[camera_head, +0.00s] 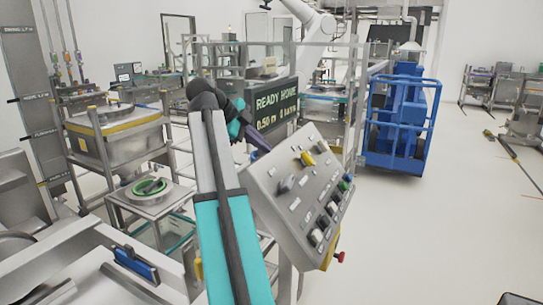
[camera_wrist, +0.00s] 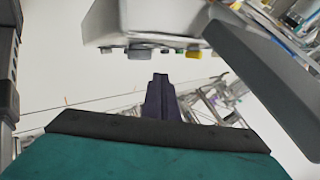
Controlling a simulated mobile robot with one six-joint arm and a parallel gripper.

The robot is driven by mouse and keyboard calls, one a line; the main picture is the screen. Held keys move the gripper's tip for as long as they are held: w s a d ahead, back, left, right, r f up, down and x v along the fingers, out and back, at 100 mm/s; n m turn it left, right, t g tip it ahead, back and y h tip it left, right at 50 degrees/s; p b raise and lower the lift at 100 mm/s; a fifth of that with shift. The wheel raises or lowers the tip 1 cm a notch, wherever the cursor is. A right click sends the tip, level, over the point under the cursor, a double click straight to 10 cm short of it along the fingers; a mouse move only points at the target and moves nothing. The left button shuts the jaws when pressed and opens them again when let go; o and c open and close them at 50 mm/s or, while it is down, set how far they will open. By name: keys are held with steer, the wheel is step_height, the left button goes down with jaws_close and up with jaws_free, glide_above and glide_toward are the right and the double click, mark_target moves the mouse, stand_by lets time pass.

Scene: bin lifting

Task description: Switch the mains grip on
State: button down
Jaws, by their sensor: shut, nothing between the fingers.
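A grey sloped control panel (camera_head: 272,181) stands right of my arm in the head view. It carries a yellow grip (camera_head: 307,159), a grey grip (camera_head: 286,184) and several knobs along its lower right. The labels are too small to read, so I cannot tell which one is the mains grip.
A display (camera_head: 275,103) reading "READY HOME" stands behind the panel. A red knob (camera_head: 340,257) sticks out below the panel's right side. A blue cage cart (camera_head: 402,115) stands at the back right. The floor (camera_head: 430,230) on the right is clear.

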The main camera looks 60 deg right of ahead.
steer(key=shift+v, duration=1.7)
